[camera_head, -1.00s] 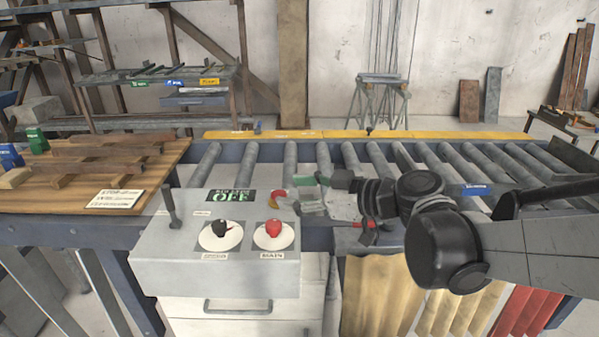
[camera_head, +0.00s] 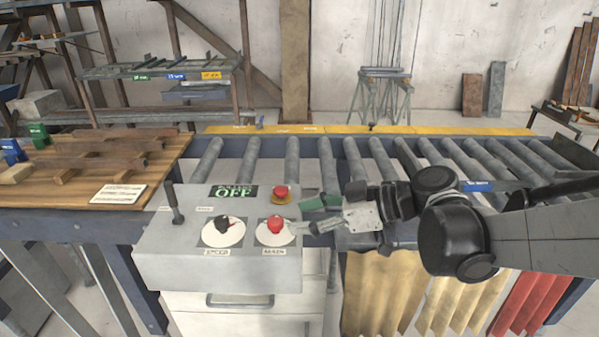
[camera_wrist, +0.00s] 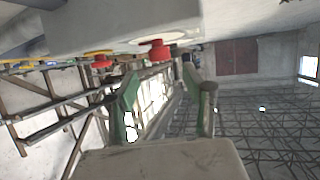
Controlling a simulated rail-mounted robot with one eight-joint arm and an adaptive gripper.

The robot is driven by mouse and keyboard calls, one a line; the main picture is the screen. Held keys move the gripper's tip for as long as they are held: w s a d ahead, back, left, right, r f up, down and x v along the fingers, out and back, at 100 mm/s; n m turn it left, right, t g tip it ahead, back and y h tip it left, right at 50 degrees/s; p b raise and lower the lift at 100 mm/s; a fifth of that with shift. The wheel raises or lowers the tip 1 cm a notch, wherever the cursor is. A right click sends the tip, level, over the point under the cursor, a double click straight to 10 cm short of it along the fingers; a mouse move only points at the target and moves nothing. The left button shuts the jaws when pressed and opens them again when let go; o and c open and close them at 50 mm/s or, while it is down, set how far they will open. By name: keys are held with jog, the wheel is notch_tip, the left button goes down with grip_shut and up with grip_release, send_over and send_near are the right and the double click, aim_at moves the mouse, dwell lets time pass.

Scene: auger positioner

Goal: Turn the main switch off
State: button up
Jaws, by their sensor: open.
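The main switch (camera_head: 276,225) is a red knob on a white round dial with a label below it, on the right of the grey control box (camera_head: 190,250). It also shows in the wrist view (camera_wrist: 156,50), just beyond the fingertips, roughly between them. My gripper (camera_head: 299,216) is open and empty, just right of the red knob, with its fingers pointing left at it. The near fingertip looks very close to the dial's right edge; I cannot tell whether it touches. In the wrist view the green-sided fingers (camera_wrist: 160,78) are spread apart.
A red push button (camera_head: 281,194) on a yellow base sits behind the main switch. A black knob (camera_head: 222,226) on a second dial, a lever (camera_head: 173,205) and a display reading OFF (camera_head: 233,192) share the box. A roller conveyor (camera_head: 292,165) runs behind.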

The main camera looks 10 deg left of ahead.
aim_at(276, 220)
jog(key=x, duration=0.6)
jog(key=shift+w+a+f, duration=0.1)
jog(key=shift+a, duration=0.25)
grip_shut()
